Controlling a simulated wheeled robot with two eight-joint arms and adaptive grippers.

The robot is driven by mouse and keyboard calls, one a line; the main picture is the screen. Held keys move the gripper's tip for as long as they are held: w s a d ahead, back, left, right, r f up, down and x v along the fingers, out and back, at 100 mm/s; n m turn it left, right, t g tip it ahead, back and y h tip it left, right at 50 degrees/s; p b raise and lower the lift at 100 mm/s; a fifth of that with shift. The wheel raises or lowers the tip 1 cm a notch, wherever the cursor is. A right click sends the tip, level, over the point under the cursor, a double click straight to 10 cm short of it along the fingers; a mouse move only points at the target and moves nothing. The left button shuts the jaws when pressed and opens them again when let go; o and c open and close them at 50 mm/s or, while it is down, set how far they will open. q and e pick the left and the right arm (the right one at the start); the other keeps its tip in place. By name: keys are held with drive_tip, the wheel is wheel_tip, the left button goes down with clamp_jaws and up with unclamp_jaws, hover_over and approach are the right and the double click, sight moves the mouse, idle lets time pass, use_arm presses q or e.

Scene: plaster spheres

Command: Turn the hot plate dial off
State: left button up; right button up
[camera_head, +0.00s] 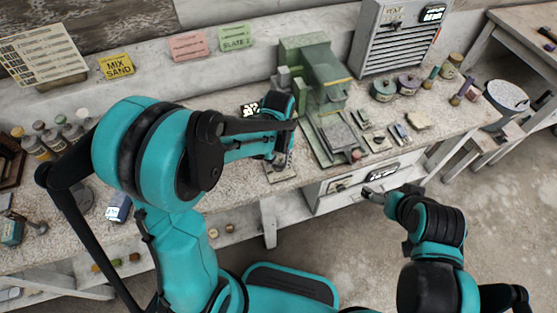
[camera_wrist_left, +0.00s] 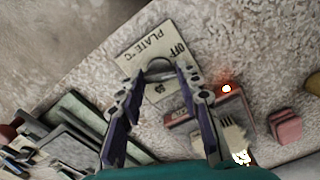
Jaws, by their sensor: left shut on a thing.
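The dial (camera_wrist_left: 159,66) sits on a pale label plate (camera_wrist_left: 140,45) marked "PLATE °C" and "OFF" in the left wrist view. My left gripper (camera_wrist_left: 159,72) has its fingertips on either side of the dial and is shut on it. The fingers hide part of the dial, and I cannot tell its setting. A small red light (camera_wrist_left: 227,88) glows beside the plate. In the head view the label plate (camera_head: 283,175) lies at the bench front, under my left gripper (camera_head: 280,160). My right gripper (camera_head: 374,194) is in front of the bench, away from the dial; its opening is unclear.
A green machine (camera_head: 318,75) stands behind and right of the dial. Small plates and blocks lie right of it, near several jars (camera_head: 408,84). A pink block (camera_wrist_left: 286,126) shows in the wrist view. Bottles (camera_head: 50,138) stand at the left. The floor in front is clear.

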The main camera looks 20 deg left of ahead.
sight(278, 164)
use_arm(q)
drive_tip(key=n, duration=0.3)
drive_tip(key=shift+n, duration=2.1)
drive_tip(key=o, duration=1.2)
drive_tip(key=shift+c, duration=0.2)
wheel_tip(278, 164, up, 12)
